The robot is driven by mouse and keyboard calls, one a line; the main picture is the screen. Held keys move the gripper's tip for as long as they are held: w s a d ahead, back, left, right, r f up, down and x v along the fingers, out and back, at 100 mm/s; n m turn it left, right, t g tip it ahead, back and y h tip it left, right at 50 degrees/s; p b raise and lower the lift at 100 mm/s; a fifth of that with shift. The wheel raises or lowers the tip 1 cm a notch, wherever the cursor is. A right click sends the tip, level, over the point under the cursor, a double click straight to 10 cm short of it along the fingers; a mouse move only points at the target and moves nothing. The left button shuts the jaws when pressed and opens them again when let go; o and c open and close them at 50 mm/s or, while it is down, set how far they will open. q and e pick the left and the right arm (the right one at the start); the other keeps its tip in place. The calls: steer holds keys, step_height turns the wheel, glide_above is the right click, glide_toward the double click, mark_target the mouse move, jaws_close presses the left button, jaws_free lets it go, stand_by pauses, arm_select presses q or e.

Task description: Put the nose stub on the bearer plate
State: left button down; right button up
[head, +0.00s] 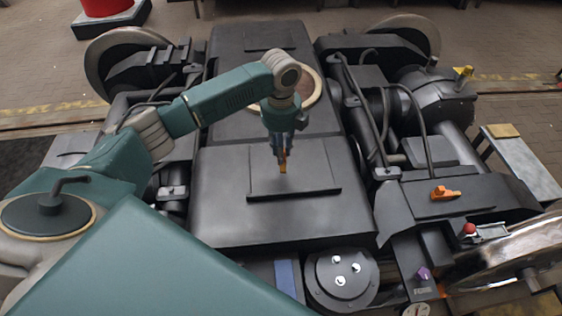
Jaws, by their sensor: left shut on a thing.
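My left gripper (282,155) points straight down over the middle of the bogie. It is shut on a small orange piece, which I take to be the nose stub (283,164). The fingers hide part of it. Below it is a thin, dark rectangular plate, which I take to be the bearer plate (318,184), on the broad dark centre beam. The stub's lower end shows against the plate; I cannot tell whether it touches. My right gripper is not in view.
A round dark disc with white pins (328,287) sits at the front. To the right are an orange piece (445,193), a red knob (470,229), a purple piece (424,273) and a yellow block (464,73). Cables and machinery flank the beam (225,200), whose top is mostly clear.

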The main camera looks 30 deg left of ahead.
arm_select(q)
step_height(320, 180, down, 5)
steer(key=shift+f, duration=0.15)
steer(key=c, duration=1.5)
jaws_free()
steer(key=shift+f, duration=0.15)
steer(key=shift+c, duration=0.2)
step_height(320, 180, up, 12)
steer(key=shift+r, duration=0.2)
